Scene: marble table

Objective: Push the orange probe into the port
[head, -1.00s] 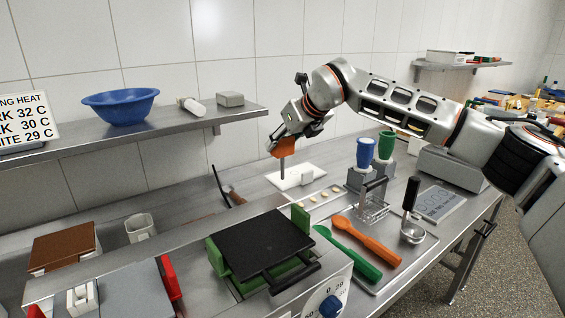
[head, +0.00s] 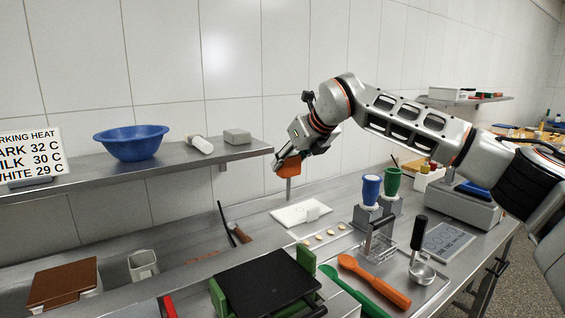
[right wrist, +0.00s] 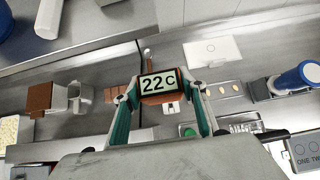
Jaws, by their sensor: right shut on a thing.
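My right gripper (head: 287,163) is shut on the orange probe (head: 288,170) and holds it upright above the counter, metal stem down. The stem's tip shows in front of the back-left edge of a flat white plate (head: 287,216); I cannot tell whether it touches. A small white block (head: 313,210) is on the plate. In the right wrist view the probe's face (right wrist: 159,84) reads 22 C between the fingers of my right gripper (right wrist: 160,92). The plate (right wrist: 212,51) lies up and right there, with a ring mark. I cannot make out a port opening for sure. My left gripper is not in view.
A shelf with a blue bowl (head: 131,143) is at the left. Blue (head: 371,188) and green (head: 391,181) cups stand right of the plate. A tray holds an orange spoon (head: 375,283) and a ladle (head: 421,272). A black-topped green device (head: 265,283) is in front.

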